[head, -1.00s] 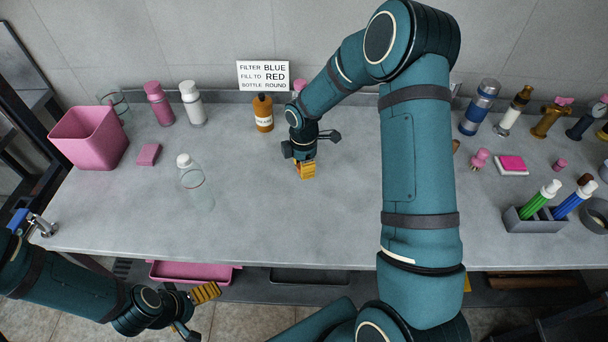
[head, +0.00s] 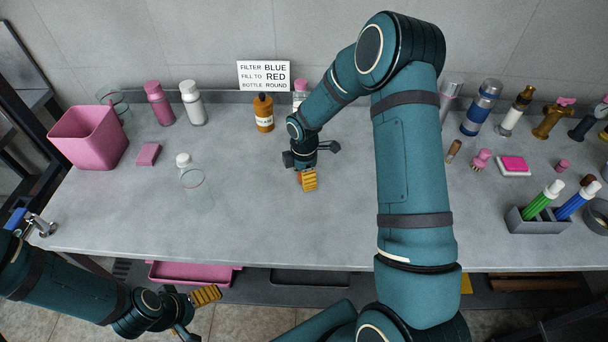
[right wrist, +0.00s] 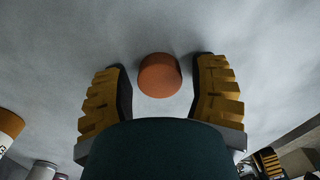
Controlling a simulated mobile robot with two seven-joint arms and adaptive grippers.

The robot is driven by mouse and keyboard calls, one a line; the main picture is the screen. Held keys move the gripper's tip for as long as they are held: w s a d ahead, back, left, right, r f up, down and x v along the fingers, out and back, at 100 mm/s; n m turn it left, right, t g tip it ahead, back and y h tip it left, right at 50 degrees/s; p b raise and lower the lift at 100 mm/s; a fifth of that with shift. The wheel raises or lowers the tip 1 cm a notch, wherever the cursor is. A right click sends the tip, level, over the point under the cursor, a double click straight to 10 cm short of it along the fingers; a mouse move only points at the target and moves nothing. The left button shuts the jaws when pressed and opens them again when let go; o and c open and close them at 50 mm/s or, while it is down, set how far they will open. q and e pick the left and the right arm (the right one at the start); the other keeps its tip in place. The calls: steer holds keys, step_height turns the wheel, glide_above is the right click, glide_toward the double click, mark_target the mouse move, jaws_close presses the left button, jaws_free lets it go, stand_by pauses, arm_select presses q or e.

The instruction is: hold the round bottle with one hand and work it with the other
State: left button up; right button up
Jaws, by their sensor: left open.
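A clear round-bodied bottle (head: 193,182) with a white cap stands upright on the left part of the bench; I cannot tell for sure that it is the round bottle. My left gripper (head: 196,308) is open and empty, low in front of the bench edge, apart from that bottle. My right gripper (head: 308,182) is over the middle of the bench, right of the bottle. In the right wrist view its fingers (right wrist: 163,95) are apart, with a small orange-brown round piece (right wrist: 159,76) between them and gaps at both sides. The head view mostly hides this piece.
A sign (head: 264,76) leans behind. At right are a marker holder (head: 538,220) and several bottles. The front middle is clear.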

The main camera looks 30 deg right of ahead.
steer(key=shift+r, duration=0.25)
step_height(320, 180, up, 12)
steer(key=p, duration=0.2)
